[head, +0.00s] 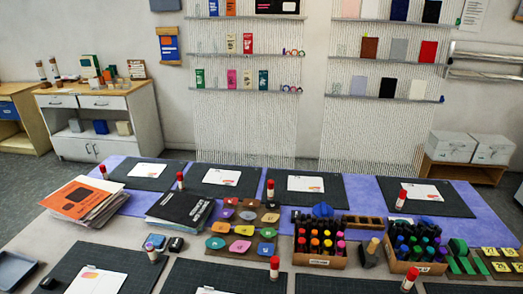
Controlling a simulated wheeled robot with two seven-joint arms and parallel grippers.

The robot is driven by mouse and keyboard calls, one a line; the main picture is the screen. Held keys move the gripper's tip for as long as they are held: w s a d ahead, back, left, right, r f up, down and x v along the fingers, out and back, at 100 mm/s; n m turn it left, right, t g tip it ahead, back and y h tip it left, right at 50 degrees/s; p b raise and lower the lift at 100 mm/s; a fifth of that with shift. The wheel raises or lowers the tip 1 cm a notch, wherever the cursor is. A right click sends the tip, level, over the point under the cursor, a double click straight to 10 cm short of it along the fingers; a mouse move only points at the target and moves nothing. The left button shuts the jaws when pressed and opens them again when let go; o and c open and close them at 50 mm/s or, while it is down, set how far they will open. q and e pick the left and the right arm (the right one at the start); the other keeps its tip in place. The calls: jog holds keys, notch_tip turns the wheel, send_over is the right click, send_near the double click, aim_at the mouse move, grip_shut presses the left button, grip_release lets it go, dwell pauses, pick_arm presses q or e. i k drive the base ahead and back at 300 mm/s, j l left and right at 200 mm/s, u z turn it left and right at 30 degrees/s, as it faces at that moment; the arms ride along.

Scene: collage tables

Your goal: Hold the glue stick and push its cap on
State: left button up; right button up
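Several white glue sticks with red tops stand upright on the table. Two are at the near side, one in the middle (274,268) and one on the right (409,279). Another glue stick (151,253) stands at the near left. Others stand along the far row, such as a far-left one (103,172), one beside the second mat (180,181), one at the centre (270,190) and one on the right (400,200). They are too small to tell whether any cap is off, and no loose cap is clear. Neither of my grippers shows.
Dark cutting mats (344,202) with white cards line the table. Crates of markers (320,262) fill the middle right, with coloured discs (240,246) left of them. Orange-topped papers (80,198) and a black folder stack (180,208) lie left. Bare table shows at the left front.

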aim_at(151, 252)
jog(key=u, duration=1.4)
